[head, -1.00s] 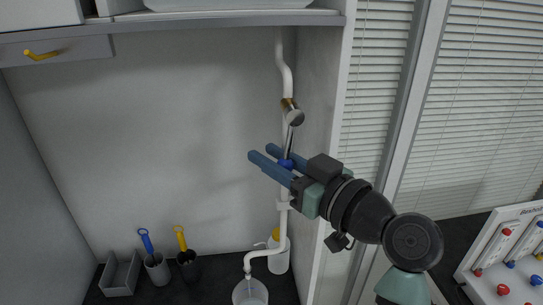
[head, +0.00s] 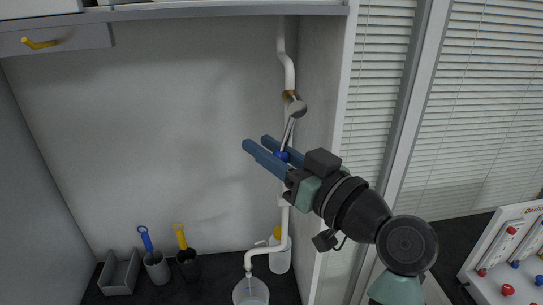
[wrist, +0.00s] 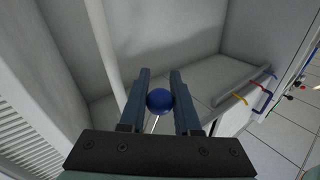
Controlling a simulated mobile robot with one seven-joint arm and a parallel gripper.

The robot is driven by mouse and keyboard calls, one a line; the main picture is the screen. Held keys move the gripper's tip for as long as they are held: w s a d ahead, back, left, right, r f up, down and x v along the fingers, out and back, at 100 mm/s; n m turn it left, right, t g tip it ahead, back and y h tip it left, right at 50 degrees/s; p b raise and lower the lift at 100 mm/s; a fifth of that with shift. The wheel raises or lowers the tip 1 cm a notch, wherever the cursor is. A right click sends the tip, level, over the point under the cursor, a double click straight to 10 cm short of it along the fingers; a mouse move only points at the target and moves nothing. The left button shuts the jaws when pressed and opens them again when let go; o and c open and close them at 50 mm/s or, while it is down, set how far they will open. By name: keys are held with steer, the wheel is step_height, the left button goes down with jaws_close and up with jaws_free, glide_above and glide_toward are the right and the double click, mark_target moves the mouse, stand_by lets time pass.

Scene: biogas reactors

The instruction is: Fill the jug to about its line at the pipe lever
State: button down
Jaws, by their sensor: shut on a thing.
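A white pipe (head: 289,72) runs down the back corner, with a brass-collared valve (head: 293,97) and a metal lever (head: 288,132) hanging down to the left. The lever ends in a blue ball knob (head: 281,156), also in the wrist view (wrist: 159,100). My gripper (head: 255,142) is shut on the knob, which sits between its blue fingers (wrist: 160,74). The clear jug (head: 250,293) stands under the pipe's spout (head: 248,271), cut off by the bottom edge. I cannot make out its line or its water level.
A white bottle with a yellow top (head: 279,255) stands behind the pipe. A grey bin (head: 120,272) and two dark cups (head: 157,267) (head: 188,264) with blue and yellow handles stand at left. A shelf (head: 180,13) is above, a side wall (head: 318,120) at right.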

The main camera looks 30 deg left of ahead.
steer(key=s+a+r+m+t+h+p, duration=0.1)
steer(key=r+m+t, duration=0.7)
steer(key=m, duration=1.1)
steer(key=s+a+t+p, duration=0.1)
steer(key=a+t, duration=0.1)
steer(key=t, duration=0.1)
steer(key=shift+r+m+h, duration=0.3)
steer(key=shift+r+m, duration=0.05)
steer(key=shift+m, duration=0.05)
steer(key=shift+s, duration=0.1)
steer(key=c, duration=0.9)
jaws_free()
steer(key=shift+f, duration=0.1)
